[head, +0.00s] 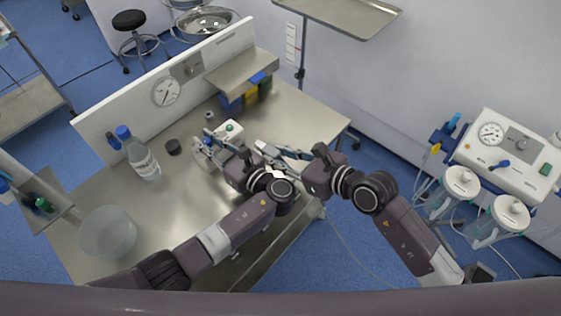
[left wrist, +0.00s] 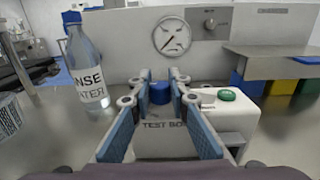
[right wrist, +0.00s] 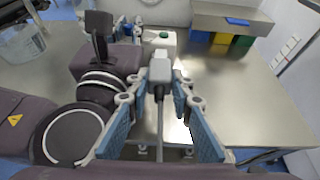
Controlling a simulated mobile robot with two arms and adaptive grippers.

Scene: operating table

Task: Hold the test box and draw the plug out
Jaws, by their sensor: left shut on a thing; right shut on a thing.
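The test box (head: 232,129) is white with a green button and sits on the steel table. My left gripper (head: 214,142) is shut on the box. My right gripper (head: 270,150) is shut on the grey plug (right wrist: 160,74), whose dark cable runs back toward the wrist. In the head view the plug appears apart from the box, to its right. The box's socket is hidden.
Blue and yellow bins (head: 244,92) sit under a shelf at the back. The table's right part is clear.

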